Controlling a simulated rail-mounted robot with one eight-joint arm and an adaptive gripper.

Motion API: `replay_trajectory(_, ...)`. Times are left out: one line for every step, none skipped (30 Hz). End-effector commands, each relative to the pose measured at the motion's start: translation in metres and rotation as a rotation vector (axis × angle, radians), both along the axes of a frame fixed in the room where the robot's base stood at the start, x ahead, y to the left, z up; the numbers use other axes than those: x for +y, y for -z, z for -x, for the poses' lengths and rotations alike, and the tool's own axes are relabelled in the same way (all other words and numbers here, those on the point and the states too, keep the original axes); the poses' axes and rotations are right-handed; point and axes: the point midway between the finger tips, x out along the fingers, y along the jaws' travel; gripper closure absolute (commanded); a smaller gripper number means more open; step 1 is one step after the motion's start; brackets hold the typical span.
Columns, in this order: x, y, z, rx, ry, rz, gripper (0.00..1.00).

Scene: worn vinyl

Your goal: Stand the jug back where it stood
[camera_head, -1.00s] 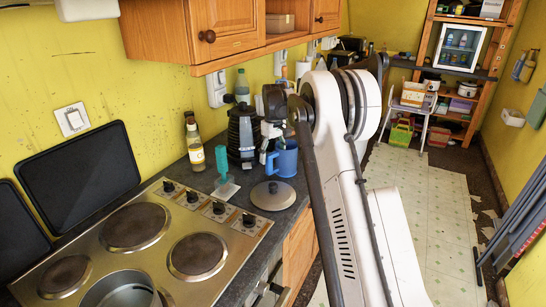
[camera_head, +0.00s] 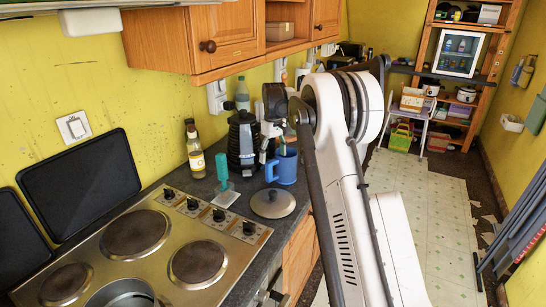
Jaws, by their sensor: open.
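The blue jug (camera_head: 285,166) stands upright on the dark worktop, with its handle toward the left. Something thin appears above its rim; I cannot tell what it is. My gripper (camera_head: 264,150) points down at the jug's left, close to the handle side. It looks open and empty. I cannot tell whether a fingertip touches the jug. My arm hides the worktop to the right of the jug.
A black kettle-like appliance (camera_head: 241,142) stands left of my gripper. A bottle (camera_head: 195,153), a teal brush-like tool (camera_head: 223,170) and a round lid (camera_head: 272,203) are nearby. The hob (camera_head: 150,250) holds a pot (camera_head: 122,294). Cupboards (camera_head: 200,40) hang above.

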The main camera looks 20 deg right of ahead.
Motion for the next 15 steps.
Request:
replay_trajectory(0.0,-0.002,0.0,0.0,0.0,0.0,0.3)
replay_trajectory(0.0,-0.003,0.0,0.0,0.0,0.0,0.3)
replay_trajectory(0.0,-0.005,0.0,0.0,0.0,0.0,0.3)
replay_trajectory(0.0,-0.006,0.0,0.0,0.0,0.0,0.3)
replay_trajectory(0.0,-0.007,0.0,0.0,0.0,0.0,0.3)
replay_trajectory(0.0,-0.008,0.0,0.0,0.0,0.0,0.3)
replay_trajectory(0.0,-0.009,0.0,0.0,0.0,0.0,0.3)
replay_trajectory(0.0,-0.01,0.0,0.0,0.0,0.0,0.3)
replay_trajectory(0.0,-0.012,0.0,0.0,0.0,0.0,0.3)
replay_trajectory(0.0,-0.013,0.0,0.0,0.0,0.0,0.3)
replay_trajectory(0.0,-0.014,0.0,0.0,0.0,0.0,0.3)
replay_trajectory(0.0,-0.015,0.0,0.0,0.0,0.0,0.3)
replay_trajectory(0.0,-0.016,0.0,0.0,0.0,0.0,0.3)
replay_trajectory(0.0,-0.017,0.0,0.0,0.0,0.0,0.3)
replay_trajectory(0.0,-0.019,0.0,0.0,0.0,0.0,0.3)
